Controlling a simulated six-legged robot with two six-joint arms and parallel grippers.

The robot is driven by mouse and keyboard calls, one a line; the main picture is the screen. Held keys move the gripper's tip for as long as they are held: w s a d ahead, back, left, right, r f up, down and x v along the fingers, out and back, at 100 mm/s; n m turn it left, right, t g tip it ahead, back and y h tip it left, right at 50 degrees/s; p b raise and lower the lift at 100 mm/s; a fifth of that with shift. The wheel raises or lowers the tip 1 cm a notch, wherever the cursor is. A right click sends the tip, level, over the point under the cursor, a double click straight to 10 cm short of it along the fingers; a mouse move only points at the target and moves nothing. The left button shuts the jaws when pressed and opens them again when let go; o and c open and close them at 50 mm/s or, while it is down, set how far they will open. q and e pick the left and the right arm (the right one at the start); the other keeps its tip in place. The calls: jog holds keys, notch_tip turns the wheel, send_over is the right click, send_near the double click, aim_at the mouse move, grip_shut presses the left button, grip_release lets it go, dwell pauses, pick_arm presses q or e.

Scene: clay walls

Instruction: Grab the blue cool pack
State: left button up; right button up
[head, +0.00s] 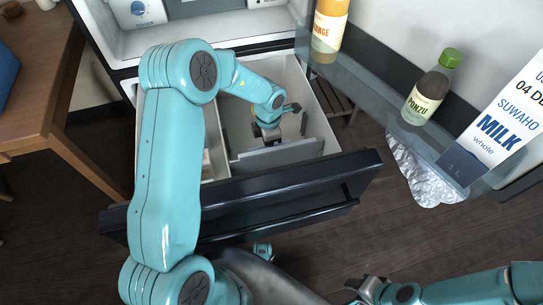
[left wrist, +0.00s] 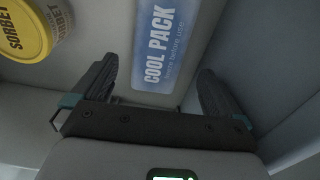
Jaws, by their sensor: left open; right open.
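The blue cool pack (left wrist: 165,48), with white "COOL PACK" lettering, lies in the drawer in the left wrist view. Its near end shows between the two dark fingers of my left gripper (left wrist: 158,72), which are spread apart and not closed on it. In the head view my left arm reaches down into the open drawer, with the left gripper (head: 278,125) inside; I cannot make out the cool pack there. My right gripper (head: 367,288) is open and empty at the bottom of the head view, outside the drawer.
A yellow sorbet tub (left wrist: 30,27) lies left of the pack. The pulled-out drawer has a dark front (head: 290,193) and a grey inner divider (head: 275,156). A door shelf at the right holds an orange bottle (head: 329,28), a ponzu bottle (head: 428,95) and a milk carton (head: 500,120).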

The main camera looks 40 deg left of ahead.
pick_arm(q)
notch_tip(320, 180, down, 5)
jog(key=b, duration=0.3)
jog(key=shift+w+f, duration=0.15)
jog(key=shift+f, duration=0.05)
jog(key=shift+r, duration=0.1)
jog(key=c, duration=1.3)
